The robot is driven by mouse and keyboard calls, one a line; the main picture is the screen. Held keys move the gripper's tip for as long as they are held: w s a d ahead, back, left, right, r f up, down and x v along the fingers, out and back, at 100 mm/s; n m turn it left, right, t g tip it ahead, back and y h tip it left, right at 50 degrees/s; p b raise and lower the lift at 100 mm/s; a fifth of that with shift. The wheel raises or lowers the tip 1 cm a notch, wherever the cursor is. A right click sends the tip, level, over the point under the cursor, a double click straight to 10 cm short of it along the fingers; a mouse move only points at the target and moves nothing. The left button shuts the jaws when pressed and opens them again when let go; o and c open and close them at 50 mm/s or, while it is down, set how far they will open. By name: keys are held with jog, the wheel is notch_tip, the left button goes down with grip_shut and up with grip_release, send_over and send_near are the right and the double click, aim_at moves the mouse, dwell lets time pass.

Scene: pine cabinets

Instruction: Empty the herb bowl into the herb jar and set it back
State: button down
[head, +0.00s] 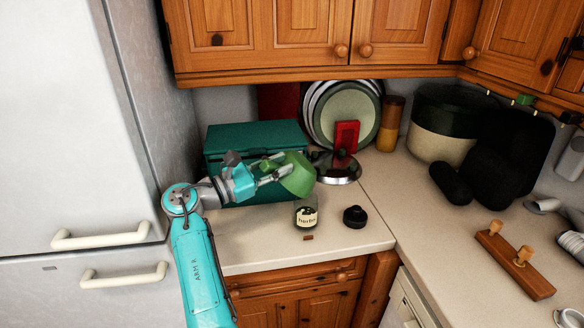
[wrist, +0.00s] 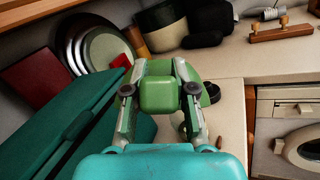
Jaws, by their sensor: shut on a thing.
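The green herb bowl (head: 298,175) is held up in the air in the head view, tilted toward the right, above the herb jar. My gripper (head: 277,173) is shut on the bowl's left side. Green of the bowl also shows between and behind the fingers in the wrist view (wrist: 161,96). The herb jar (head: 306,216) is a small dark glass jar with a pale label, upright and open on the counter just below the bowl. The inside of the bowl is hidden, and I cannot tell what it holds. No falling herbs are visible.
A black lid (head: 355,216) lies right of the jar. A small brown piece (head: 308,238) lies in front. A teal box (head: 232,137) stands behind my gripper, with plates (head: 352,112) and a metal pan lid (head: 337,176) farther back. The counter's front left is clear.

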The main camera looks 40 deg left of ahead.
jog(key=w+d+r+m+g+y, duration=0.1)
jog(key=w+g, duration=0.1)
jog(key=w+d+r+g, duration=0.1)
jog(key=w+d+g, duration=0.1)
jog(key=shift+d+r+m+y, duration=0.25)
jog(key=shift+r+m+y, duration=0.15)
jog(key=w+d+f+m+g+y, duration=0.4)
jog(key=w+d+f+g+y, duration=0.3)
jog(key=g, duration=0.9)
jog(key=shift+w+d+f+y, duration=0.35)
jog(key=shift+w+d+y, duration=1.45)
jog(key=shift+w+y, duration=1.05)
jog(key=shift+s, duration=0.1)
notch_tip(320, 180, up, 4)
jog(key=shift+f, duration=0.1)
jog(key=shift+g, duration=0.3)
